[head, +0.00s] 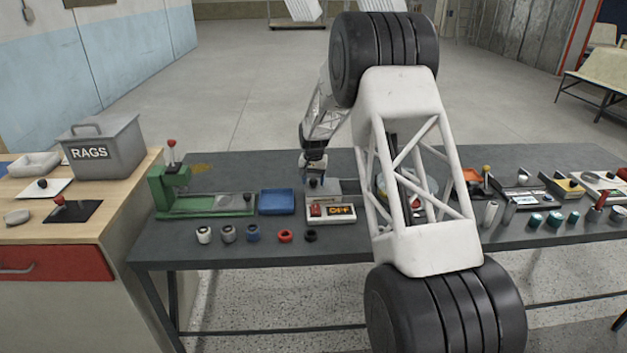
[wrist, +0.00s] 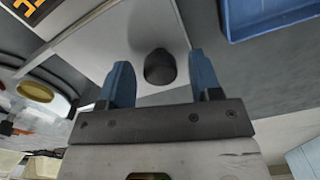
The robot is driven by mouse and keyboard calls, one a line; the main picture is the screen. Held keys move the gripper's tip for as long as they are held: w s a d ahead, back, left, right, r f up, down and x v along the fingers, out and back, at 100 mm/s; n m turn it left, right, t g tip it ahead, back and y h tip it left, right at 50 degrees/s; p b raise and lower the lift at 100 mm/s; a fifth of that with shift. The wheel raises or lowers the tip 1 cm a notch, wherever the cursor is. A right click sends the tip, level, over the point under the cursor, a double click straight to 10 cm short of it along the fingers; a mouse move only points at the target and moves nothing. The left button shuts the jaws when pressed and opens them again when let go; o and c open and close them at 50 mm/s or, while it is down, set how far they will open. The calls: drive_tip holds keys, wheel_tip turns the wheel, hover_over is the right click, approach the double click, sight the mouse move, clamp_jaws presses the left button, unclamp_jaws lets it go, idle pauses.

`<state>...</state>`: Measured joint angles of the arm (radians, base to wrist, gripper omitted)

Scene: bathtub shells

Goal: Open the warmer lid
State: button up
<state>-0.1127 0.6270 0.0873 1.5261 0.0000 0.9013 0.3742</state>
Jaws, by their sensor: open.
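The warmer (head: 331,216) is a low light box on the dark bench, with a red switch and an orange "OFF" display on its front. Its lid (wrist: 105,45) is a flat pale panel that looks closed, with a dark round knob (wrist: 159,68) standing on it. My gripper (head: 314,170) is right above the lid in the head view. In the wrist view my gripper (wrist: 160,80) is open, its two blue fingers apart, with the knob showing in the gap between them, a little beyond the tips. I cannot tell whether the fingers touch anything.
A blue tray (head: 276,202) stands just left of the warmer, and a green fixture (head: 205,205) with a red-knobbed lever further left. Several small cups and rings (head: 253,232) line the bench front. My arm hides much of the bench right of the warmer.

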clamp_jaws()
drive_tip(key=d, duration=0.9)
drive_tip(key=shift+d, duration=0.35)
drive_tip(key=shift+r, duration=0.1)
unclamp_jaws()
wheel_tip(320, 180, up, 8)
idle(0.6)
